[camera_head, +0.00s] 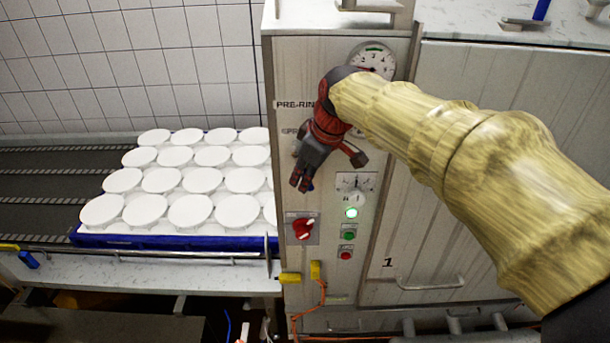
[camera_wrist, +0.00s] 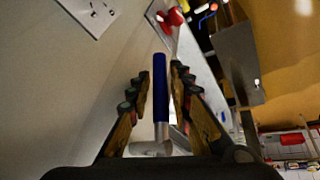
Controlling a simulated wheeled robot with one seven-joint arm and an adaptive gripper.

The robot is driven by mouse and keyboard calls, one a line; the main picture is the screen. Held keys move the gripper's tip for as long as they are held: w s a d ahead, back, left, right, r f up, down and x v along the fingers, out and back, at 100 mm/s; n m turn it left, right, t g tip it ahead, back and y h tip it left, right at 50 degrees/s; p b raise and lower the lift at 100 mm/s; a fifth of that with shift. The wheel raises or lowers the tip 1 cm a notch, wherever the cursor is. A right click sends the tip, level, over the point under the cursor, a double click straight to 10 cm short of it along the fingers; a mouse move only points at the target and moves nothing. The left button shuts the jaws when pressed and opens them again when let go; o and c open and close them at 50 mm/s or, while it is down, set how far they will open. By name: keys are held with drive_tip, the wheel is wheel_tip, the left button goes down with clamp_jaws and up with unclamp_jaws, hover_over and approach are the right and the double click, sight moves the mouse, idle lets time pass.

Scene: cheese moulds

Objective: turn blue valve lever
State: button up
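The blue valve lever (camera_wrist: 160,82) is a straight blue handle on a pale metal stem, in the middle of the wrist view. My gripper (camera_wrist: 160,85) is open, with one finger on each side of the handle. A narrow gap shows between the handle and each finger, so no grip is visible. In the head view my gripper (camera_head: 328,170) is in front of the upright control panel, below the round gauge. There, only a small blue bit (camera_head: 310,187) shows beside the fingers; the rest of the lever is hidden behind them.
The metal control panel (camera_head: 290,80) carries a gauge (camera_head: 373,60), a red rotary switch (camera_head: 303,228), a lit green lamp (camera_head: 351,213) and a red button (camera_head: 346,255). White moulds (camera_head: 190,211) sit on a blue tray (camera_head: 150,240) to the left. A cabinet handle (camera_head: 430,283) projects at lower right.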

drive_tip(key=shift+c, duration=0.7)
drive_tip(key=c, duration=0.4)
clamp_jaws()
